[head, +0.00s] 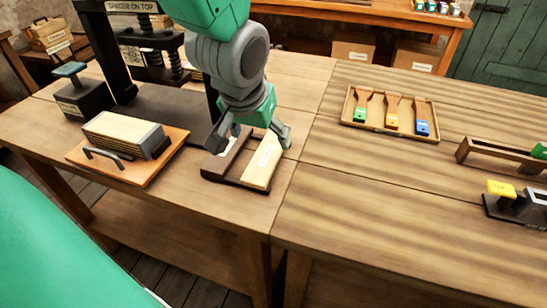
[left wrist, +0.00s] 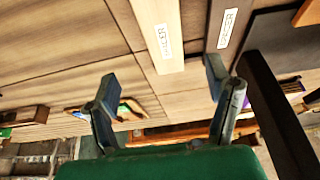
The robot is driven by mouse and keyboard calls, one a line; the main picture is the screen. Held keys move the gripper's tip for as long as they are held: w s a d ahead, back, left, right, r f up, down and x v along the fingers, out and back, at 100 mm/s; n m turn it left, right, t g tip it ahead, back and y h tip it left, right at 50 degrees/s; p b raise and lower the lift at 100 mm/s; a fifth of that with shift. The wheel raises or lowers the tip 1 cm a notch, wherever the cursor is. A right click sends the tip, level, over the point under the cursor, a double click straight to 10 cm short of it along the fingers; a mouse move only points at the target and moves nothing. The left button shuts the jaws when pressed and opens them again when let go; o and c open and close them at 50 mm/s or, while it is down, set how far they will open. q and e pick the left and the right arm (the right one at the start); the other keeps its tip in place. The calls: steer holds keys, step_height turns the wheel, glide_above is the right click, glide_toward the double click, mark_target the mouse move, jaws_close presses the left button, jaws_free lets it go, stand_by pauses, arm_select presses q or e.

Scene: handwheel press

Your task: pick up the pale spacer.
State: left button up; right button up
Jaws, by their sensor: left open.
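The pale spacer (head: 263,162) is a light wooden block with a label on top. It lies on the right side of a dark holder (head: 222,179) near the table's front edge. A darker brown spacer (head: 228,155) lies beside it on the left. My left gripper (head: 250,136) is open above the far end of the pale spacer, pointing down. In the left wrist view, the pale spacer (left wrist: 158,35) comes in from the top, and my open fingers (left wrist: 162,95) stand apart near its end with nothing between them at the tips. I cannot tell any contact. My right gripper is not in view.
A board with a pale stack and a handle (head: 125,135) stands left of the holder. The press (head: 112,50) is behind it. A tray of brushes (head: 390,112) lies to the right. The table front between them is clear.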

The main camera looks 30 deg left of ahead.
arm_select(q)
glide_above(265, 155)
steer(key=s, duration=0.2)
step_height(265, 155, down, 4)
steer(key=shift+s+d+f+b, duration=0.1)
steer(key=shift+s+f+b, duration=0.05)
steer(key=shift+f+b, duration=0.15)
steer(key=shift+a+f, duration=0.1)
steer(key=shift+a, duration=0.1)
steer(key=shift+f, duration=0.25)
steer(key=f, duration=0.1)
steer(key=w+f+b, duration=0.1)
steer(key=d+f, duration=0.1)
steer(key=shift+w+f, duration=0.15)
steer(key=shift+w, duration=0.25)
steer(key=shift+w+d+f+b, duration=0.15)
steer(key=shift+w+f+b, duration=0.1)
steer(key=shift+f+b, duration=0.05)
steer(key=shift+s+a, duration=0.1)
steer(key=shift+a, duration=0.45)
steer(key=c, duration=1.3)
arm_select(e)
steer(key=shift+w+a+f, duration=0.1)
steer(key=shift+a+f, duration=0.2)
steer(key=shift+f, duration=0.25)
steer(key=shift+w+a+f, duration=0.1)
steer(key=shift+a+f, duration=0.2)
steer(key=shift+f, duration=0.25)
